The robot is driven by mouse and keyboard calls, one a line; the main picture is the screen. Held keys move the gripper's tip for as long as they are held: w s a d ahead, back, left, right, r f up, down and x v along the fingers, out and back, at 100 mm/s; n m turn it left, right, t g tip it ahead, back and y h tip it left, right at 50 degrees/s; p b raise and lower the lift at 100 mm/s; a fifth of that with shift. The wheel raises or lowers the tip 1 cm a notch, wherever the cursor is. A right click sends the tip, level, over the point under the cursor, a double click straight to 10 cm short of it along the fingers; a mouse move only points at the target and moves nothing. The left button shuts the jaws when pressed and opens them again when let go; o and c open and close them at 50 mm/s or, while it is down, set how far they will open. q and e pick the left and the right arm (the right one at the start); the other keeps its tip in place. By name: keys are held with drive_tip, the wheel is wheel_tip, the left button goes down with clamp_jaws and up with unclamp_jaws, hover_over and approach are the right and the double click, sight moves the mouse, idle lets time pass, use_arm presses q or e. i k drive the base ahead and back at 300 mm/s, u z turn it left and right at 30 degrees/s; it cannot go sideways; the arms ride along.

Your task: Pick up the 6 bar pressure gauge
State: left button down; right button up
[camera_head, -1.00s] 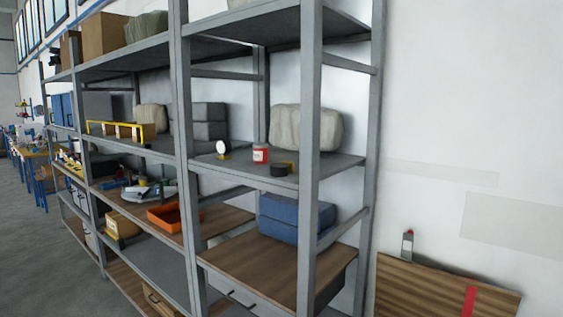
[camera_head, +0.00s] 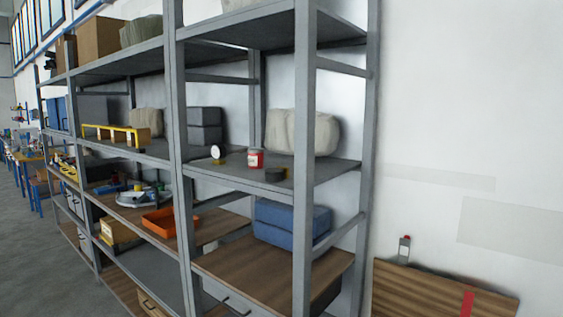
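A small round gauge with a white face (camera_head: 217,154) stands on the middle shelf of the near shelving bay, close to the upright at its left. It looks like a pressure gauge, but its markings are too small to read. A red and white can (camera_head: 255,158) and a dark round item with a yellow part (camera_head: 276,173) sit to its right on the same shelf. Neither of my grippers is in view.
Grey shelving (camera_head: 304,200) runs along the white wall, its front uprights standing before the shelves. A beige sack (camera_head: 303,132), blue cases (camera_head: 291,222) and an orange tray (camera_head: 172,222) sit on shelves. A wooden panel (camera_head: 430,292) is at the lower right. Floor (camera_head: 40,260) is clear at left.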

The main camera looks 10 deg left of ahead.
sight(278, 174)
drive_tip(key=i, duration=0.9)
drive_tip(key=u, duration=0.05)
